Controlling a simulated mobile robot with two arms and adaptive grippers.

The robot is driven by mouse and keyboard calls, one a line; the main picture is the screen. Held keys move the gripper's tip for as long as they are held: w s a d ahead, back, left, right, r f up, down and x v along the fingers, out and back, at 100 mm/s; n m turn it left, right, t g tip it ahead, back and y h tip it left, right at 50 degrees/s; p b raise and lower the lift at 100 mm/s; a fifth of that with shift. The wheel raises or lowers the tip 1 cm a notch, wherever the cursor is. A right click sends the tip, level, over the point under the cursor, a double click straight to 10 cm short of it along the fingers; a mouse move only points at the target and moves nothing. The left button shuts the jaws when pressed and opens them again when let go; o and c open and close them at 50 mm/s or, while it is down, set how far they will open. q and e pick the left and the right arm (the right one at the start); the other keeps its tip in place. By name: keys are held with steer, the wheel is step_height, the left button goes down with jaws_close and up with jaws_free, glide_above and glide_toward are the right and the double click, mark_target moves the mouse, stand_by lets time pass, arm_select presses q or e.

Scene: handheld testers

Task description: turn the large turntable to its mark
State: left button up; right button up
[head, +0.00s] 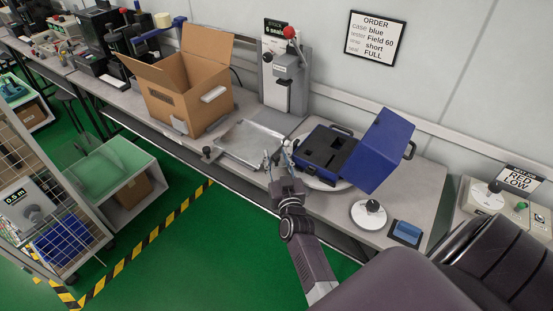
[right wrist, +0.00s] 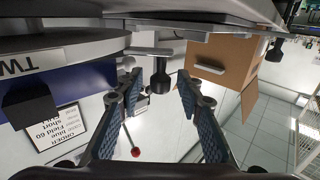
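The large turntable (head: 322,184) is a pale round disc on the bench. An open blue case (head: 325,149) with dark foam sits on it, its lid (head: 383,150) raised to the right. Most of the disc is hidden under the case. In the right wrist view, which is upside down, the disc's edge (right wrist: 70,52) shows at the left with part of a label. My right gripper (head: 277,160) is at the disc's left edge. Its fingers are apart, with a dark knob (right wrist: 161,78) in the gap between the tips; I cannot tell if they touch it. My left gripper is not in view.
A metal tray (head: 250,139) lies left of the gripper, with a lever press (head: 286,80) behind and a cardboard box (head: 187,88) further left. An order sign (head: 375,39) hangs behind.

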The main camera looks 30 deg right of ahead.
steer(key=shift+c, duration=0.7)
jaws_close()
steer(key=shift+s, duration=0.15)
steer(key=shift+s+y, duration=0.25)
steer(key=shift+y, duration=0.05)
steer(key=shift+s+a+r+n+t+y+b, duration=0.1)
steer(key=shift+s+n+t+y+b, duration=0.15)
steer(key=shift+s+n+y, duration=0.65)
steer(key=shift+s+a+f+n+t+y+b, duration=0.15)
steer(key=shift+s+n+y, duration=0.4)
steer(key=shift+s+y, duration=0.55)
steer(key=shift+s+a+r+n+t+y+b, duration=0.15)
steer(key=shift+s+n+t+y, duration=0.15)
steer(key=shift+s+n+y, duration=0.7)
steer(key=shift+w+m, duration=0.1)
steer(key=shift+m, duration=0.15)
steer(key=shift+o, duration=0.7)
jaws_free()
